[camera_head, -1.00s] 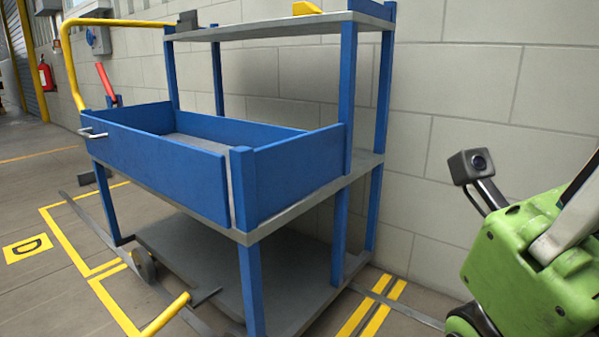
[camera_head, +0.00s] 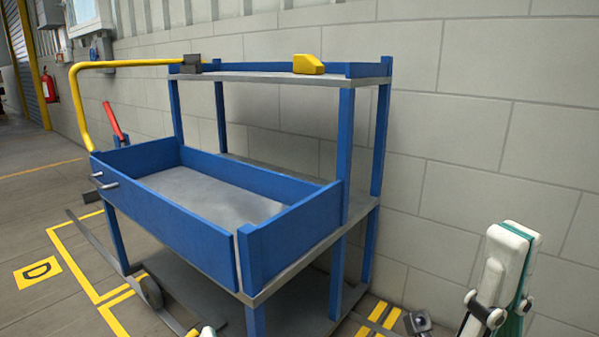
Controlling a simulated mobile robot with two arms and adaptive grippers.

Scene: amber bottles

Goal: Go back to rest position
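My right gripper (camera_head: 512,245) shows at the lower right, its white and teal fingers pointing up. The fingers lie close together with nothing visible between them. It is in front of the block wall, clear of the blue cart (camera_head: 190,235). A small pale tip at the bottom edge, left of centre, may be part of my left gripper (camera_head: 208,331); too little shows to tell its state. No amber bottle is in sight.
The cart has an empty-looking grey tray, a lower deck and a raised shelf (camera_head: 260,77). A yellow block (camera_head: 308,64) stands on the shelf. A yellow handle (camera_head: 75,95) rises at left. The wall (camera_head: 470,120) is close behind.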

